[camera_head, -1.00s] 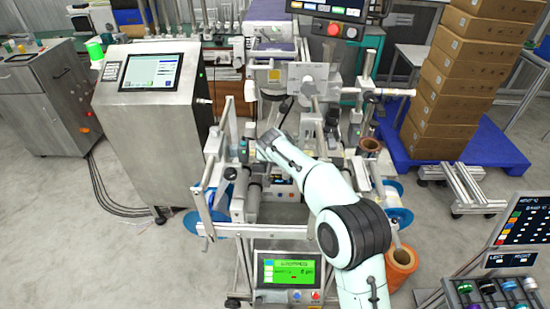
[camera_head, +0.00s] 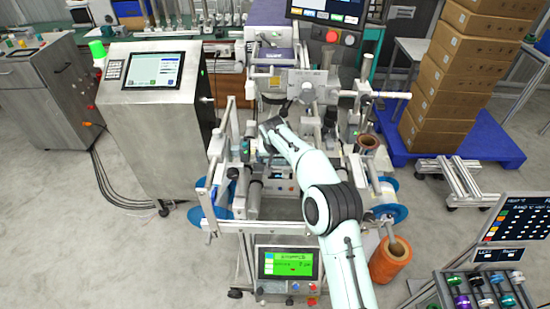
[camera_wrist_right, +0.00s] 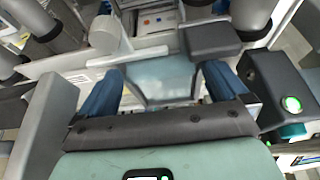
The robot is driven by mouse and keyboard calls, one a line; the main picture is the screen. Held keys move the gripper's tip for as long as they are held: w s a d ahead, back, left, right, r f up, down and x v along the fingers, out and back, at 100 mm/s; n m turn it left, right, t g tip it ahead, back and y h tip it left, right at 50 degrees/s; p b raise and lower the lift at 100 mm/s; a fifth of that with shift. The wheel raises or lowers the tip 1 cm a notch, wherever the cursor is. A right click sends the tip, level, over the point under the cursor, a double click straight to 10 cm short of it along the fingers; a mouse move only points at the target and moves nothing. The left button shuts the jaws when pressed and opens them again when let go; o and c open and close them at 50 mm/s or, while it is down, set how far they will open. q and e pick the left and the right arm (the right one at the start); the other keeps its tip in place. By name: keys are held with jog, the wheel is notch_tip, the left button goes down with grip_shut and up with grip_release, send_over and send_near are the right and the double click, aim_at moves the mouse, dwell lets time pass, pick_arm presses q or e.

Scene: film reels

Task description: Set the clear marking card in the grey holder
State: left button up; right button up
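The clear marking card (camera_wrist_right: 165,78) shows in the right wrist view as a pale, see-through sheet between the two blue fingers of my right gripper (camera_wrist_right: 160,90). The fingers stand at its left and right edges and appear to hold it. In the head view my right gripper (camera_head: 268,132) is over the middle of the labelling machine, partly hidden by my own arm, and the card cannot be made out there. I cannot tell the grey holder apart from the machine's other grey parts. My left gripper is not in view.
Metal rails and rollers (camera_head: 255,190) of the machine surround the right gripper closely. A dark grey block (camera_wrist_right: 210,40) is just beyond the right finger. A steel cabinet with a screen (camera_head: 150,130) stands left. Brown spools (camera_head: 390,262) and stacked boxes (camera_head: 440,90) are right.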

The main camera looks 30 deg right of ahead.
jog(key=v, duration=1.2)
jog(key=shift+r, duration=0.15)
